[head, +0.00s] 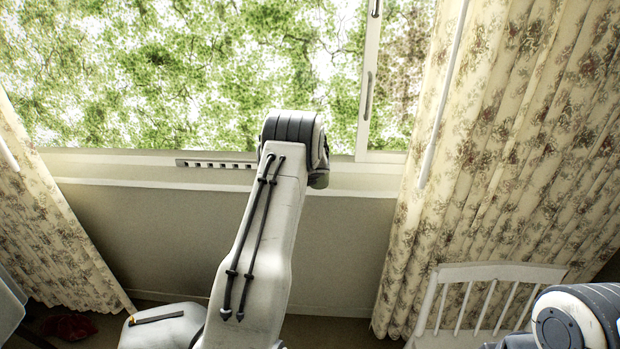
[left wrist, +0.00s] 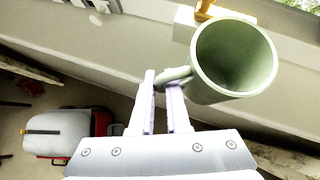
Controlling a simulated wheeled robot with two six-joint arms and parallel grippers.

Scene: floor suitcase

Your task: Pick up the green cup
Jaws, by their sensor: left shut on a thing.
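The pale green cup (left wrist: 206,88) is in the left wrist view, at the upper right, with its round open mouth facing the camera. My left gripper (left wrist: 165,79) is shut on the cup's handle (left wrist: 178,75), with the cup body to the right of the fingers. The cup appears off the floor, in front of the wall below the window. In the head view my left arm reaches towards the window and hides the gripper and the cup. My right gripper is not in view; only part of my right arm shows at the lower right.
A window sill (head: 120,160) runs across the wall beneath the window. Floral curtains (head: 510,140) hang on both sides. A white slatted piece of furniture (head: 490,272) stands at the lower right. A red object (head: 68,327) lies on the floor at the lower left.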

